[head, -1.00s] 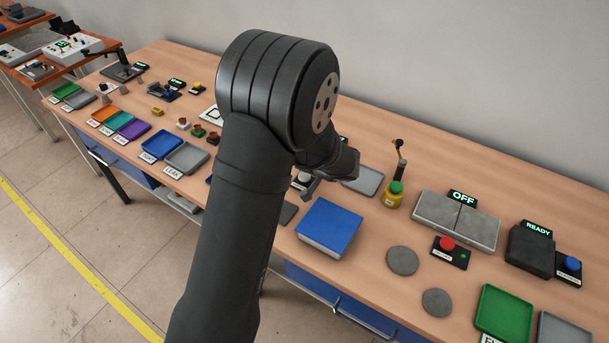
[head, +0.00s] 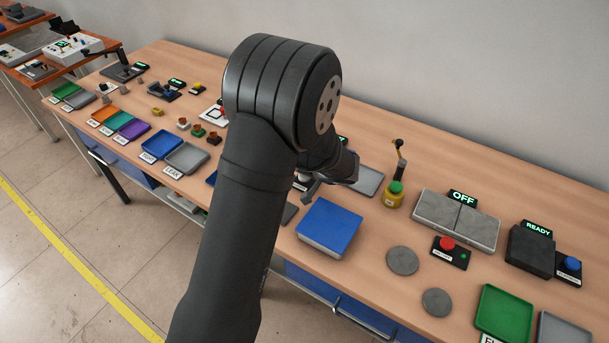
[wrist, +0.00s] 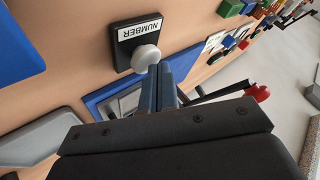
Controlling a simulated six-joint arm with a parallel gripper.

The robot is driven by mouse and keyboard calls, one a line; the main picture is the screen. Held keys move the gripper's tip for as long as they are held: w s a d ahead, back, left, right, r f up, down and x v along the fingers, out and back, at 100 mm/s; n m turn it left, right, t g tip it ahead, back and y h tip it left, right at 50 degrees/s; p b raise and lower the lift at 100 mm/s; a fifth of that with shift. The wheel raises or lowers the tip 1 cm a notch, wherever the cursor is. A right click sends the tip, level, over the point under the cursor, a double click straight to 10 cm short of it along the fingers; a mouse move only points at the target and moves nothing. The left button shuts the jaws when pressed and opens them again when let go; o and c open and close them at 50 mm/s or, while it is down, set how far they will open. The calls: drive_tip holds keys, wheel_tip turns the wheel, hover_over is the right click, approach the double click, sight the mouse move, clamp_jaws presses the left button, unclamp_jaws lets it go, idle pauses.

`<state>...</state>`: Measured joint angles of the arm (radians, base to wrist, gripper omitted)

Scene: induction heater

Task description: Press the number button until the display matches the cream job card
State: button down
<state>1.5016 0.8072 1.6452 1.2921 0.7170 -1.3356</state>
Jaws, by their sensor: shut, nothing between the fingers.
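The number button (wrist: 146,58) is a pale round knob on a black box with a white NUMBER label, in the wrist view. My gripper (wrist: 161,70) is shut and empty. Its fingertips are right beside the knob in that view, and I cannot tell whether they touch it. In the head view my gripper (head: 312,188) is low over the bench, partly hidden by my arm. Only a sliver of a green-lit display (head: 343,139) shows behind my arm, and its digits are unreadable. I cannot make out the cream job card in either view.
A blue block (head: 329,225) stands to the right of my gripper. Behind are a grey tray (head: 369,181) and a yellow post with a green button (head: 395,193). A panel reading OFF (head: 457,218) is further right. A red-tipped lever (wrist: 257,92) shows in the wrist view.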

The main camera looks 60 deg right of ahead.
drive_tip(key=shift+f, duration=0.3)
drive_tip(key=shift+r, duration=0.15)
idle(0.5)
drive_tip(key=shift+r, duration=0.75)
drive_tip(key=shift+r, duration=2.55)
drive_tip(key=shift+f, duration=0.15)
drive_tip(key=shift+r, duration=2.05)
drive_tip(key=shift+f, duration=0.1)
